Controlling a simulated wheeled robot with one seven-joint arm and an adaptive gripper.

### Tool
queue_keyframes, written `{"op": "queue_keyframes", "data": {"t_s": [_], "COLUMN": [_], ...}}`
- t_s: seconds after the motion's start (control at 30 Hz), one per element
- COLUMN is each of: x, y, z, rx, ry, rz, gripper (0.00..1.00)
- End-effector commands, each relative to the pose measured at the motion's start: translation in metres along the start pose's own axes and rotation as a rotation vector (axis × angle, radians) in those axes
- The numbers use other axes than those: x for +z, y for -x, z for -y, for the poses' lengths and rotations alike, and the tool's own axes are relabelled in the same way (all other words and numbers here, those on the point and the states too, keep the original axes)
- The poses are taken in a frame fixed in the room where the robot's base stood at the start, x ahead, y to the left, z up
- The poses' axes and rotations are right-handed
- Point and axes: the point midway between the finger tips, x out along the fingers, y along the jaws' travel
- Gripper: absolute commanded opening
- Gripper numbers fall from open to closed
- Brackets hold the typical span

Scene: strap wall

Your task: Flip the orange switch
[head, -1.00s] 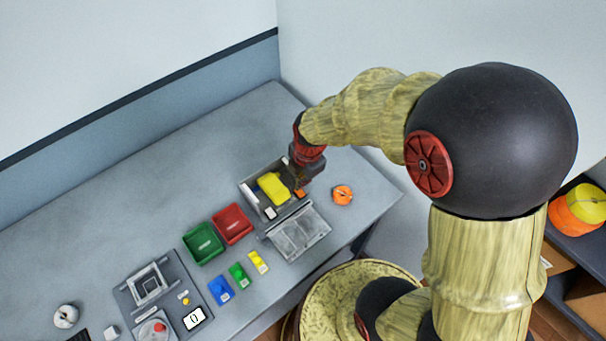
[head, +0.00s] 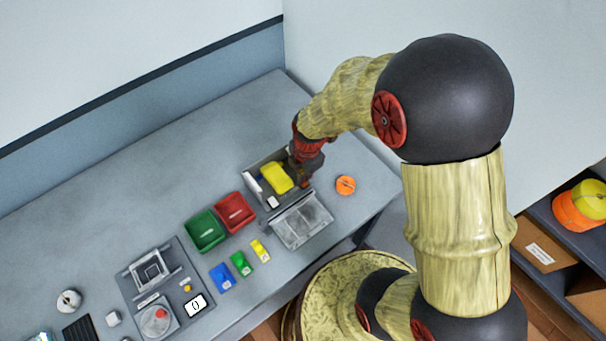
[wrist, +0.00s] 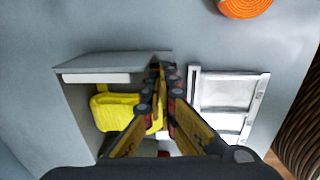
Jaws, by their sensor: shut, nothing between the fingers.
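My gripper (head: 303,184) is shut and empty, over the right end of an open grey box (head: 253,189). In the wrist view its closed fingers (wrist: 164,72) point at the box's end wall, close to the hinged clear lid (wrist: 222,92); I cannot tell whether they touch. A yellow piece (head: 276,177) lies in the box and shows in the wrist view (wrist: 116,110). No orange switch shows clearly; the gripper hides part of the box. A small yellow-orange piece (head: 187,288) sits on a grey panel (head: 137,291) at lower left; I cannot tell if it is a switch.
An orange coil (head: 345,185) lies right of the box. Green (head: 205,231) and red (head: 236,212) bins stand to its left, with blue (head: 221,278), green (head: 241,263) and yellow (head: 260,250) blocks in front. The back of the table is clear.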

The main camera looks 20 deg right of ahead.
Motion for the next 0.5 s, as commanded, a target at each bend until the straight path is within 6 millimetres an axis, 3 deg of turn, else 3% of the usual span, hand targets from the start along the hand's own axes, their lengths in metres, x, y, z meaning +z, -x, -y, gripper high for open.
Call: {"op": "queue_keyframes", "data": {"t_s": [0.5], "x": [0.0001], "y": [-0.0068], "z": [-0.0063], "rx": [-0.189], "ry": [0.001], "rz": [0.002], "gripper": [0.0]}}
